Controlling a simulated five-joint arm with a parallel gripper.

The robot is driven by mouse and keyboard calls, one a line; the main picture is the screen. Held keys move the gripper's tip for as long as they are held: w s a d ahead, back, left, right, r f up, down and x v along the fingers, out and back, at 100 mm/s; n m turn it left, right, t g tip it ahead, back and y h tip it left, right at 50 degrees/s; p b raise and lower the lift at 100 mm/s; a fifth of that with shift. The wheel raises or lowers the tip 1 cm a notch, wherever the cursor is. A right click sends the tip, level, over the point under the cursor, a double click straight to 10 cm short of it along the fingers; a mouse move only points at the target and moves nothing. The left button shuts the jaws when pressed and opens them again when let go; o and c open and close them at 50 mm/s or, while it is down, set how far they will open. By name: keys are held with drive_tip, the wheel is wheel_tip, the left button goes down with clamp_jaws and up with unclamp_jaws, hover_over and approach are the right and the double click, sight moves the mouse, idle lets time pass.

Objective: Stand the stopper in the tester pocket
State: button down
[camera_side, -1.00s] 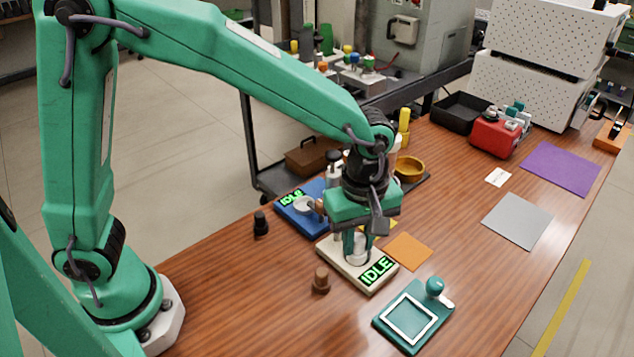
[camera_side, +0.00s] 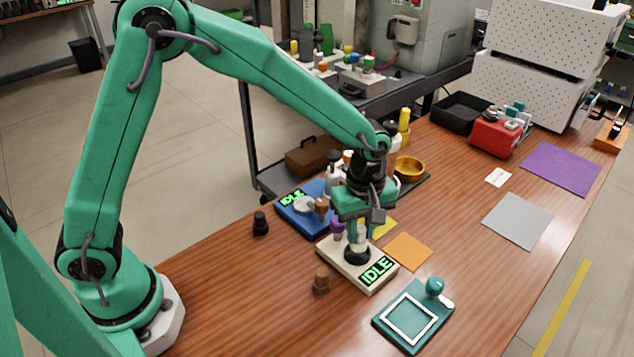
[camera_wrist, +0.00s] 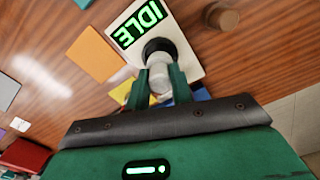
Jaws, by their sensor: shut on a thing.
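My gripper (camera_side: 359,238) is upright over the cream tester block (camera_side: 345,272) with the green IDLE display (camera_side: 377,270). Its fingers are shut on a pale, rounded piece, which I take to be the stopper; it shows between the fingers in the wrist view (camera_wrist: 159,79). A black round piece (camera_side: 357,256) lies directly below it on the block, and it also shows in the wrist view (camera_wrist: 160,49). I cannot tell whether this black part belongs to the stopper or to the block. The pocket opening is hidden, so seating depth cannot be told.
A blue block (camera_side: 300,222) with another IDLE display stands behind left, with several small pieces near it. A brown stopper-like piece (camera_side: 321,281) and a black one (camera_side: 260,224) stand on the table. A teal pad (camera_side: 413,317) lies front right.

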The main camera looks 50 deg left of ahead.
sight(360, 228)
drive_tip(key=shift+f, duration=1.35)
drive_tip(key=shift+f, duration=0.15)
drive_tip(key=c, duration=1.2)
unclamp_jaws()
wheel_tip(360, 228, up, 12)
drive_tip(key=shift+r, duration=0.2)
